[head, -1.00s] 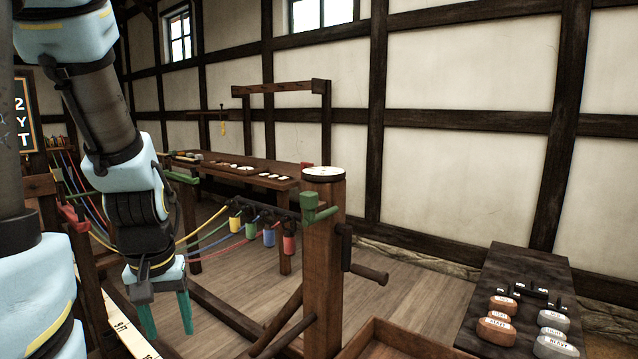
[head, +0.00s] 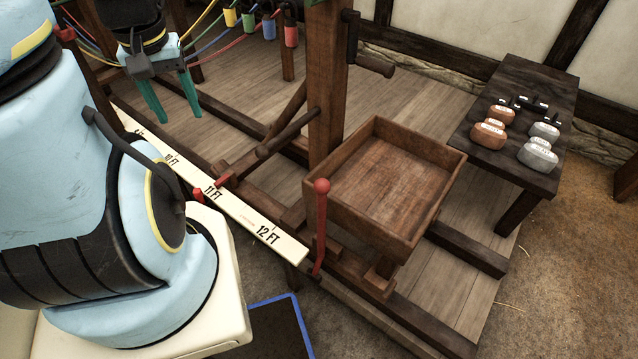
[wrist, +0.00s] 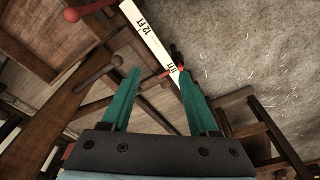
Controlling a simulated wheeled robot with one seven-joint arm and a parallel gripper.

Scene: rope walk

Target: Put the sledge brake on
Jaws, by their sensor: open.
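A red lever with a round red knob (head: 321,225) stands nearly upright at the near end of the sledge, beside the 12 FT end of the white scale (head: 240,220). It looks like the brake lever. In the wrist view its red knob (wrist: 72,14) is at the top left, beside the scale (wrist: 155,38). My gripper (head: 180,112) hangs at the upper left in the head view, open and empty, well apart from the lever. In the wrist view its green fingers (wrist: 159,78) point towards the scale near the 11 FT mark.
An empty wooden tray box (head: 385,185) sits just right of the lever, by a thick post (head: 327,90). A red pointer (head: 222,180) lies near 11 FT. A dark bench (head: 520,120) with weights stands right. Coloured ropes and bobbins (head: 250,18) hang behind.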

